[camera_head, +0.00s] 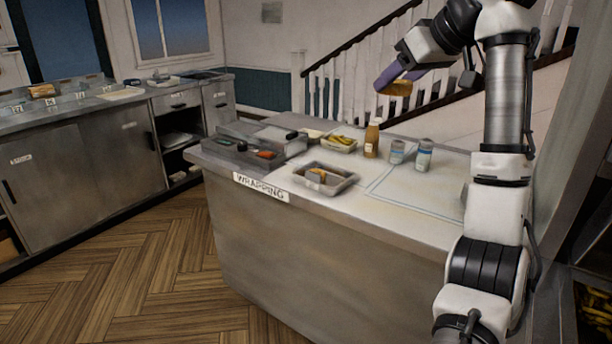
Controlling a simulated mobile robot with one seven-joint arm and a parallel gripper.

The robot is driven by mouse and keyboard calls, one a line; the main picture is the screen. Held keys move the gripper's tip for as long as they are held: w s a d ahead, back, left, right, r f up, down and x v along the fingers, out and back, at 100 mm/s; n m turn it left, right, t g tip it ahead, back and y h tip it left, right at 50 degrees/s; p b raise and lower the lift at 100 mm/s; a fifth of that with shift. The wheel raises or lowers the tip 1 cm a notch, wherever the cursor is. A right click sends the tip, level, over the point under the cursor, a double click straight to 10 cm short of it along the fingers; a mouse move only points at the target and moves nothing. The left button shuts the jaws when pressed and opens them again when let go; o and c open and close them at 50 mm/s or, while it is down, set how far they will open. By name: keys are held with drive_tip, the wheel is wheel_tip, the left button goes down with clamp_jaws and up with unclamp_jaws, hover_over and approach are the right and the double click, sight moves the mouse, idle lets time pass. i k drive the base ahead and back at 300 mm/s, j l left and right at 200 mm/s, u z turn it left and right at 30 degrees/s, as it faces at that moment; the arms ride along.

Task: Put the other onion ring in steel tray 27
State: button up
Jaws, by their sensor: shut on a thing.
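My gripper (386,82) has purple fingers and is raised above the back of the wrapping counter. It is shut on a golden-brown piece, which looks like an onion ring (400,88); the fingers partly cover it, and its hole is not clear. A brown fried piece (43,91) lies behind these cards. A grey tray (343,186) at the front of the wrapping counter holds brownish pieces.
The wrapping counter (410,207) also bears a sauce bottle (372,140), two small tubs (397,152), a tray of yellow food (340,144) and a steel unit (240,150). Open wooden floor (130,260) separates it from the left counter (90,105). A stair railing (340,85) stands behind.

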sight(333, 185)
drive_tip(key=i+j, duration=0.4)
drive_tip(key=i+j+u, duration=0.1)
drive_tip(key=i+j, duration=0.35)
drive_tip(key=i, duration=0.2)
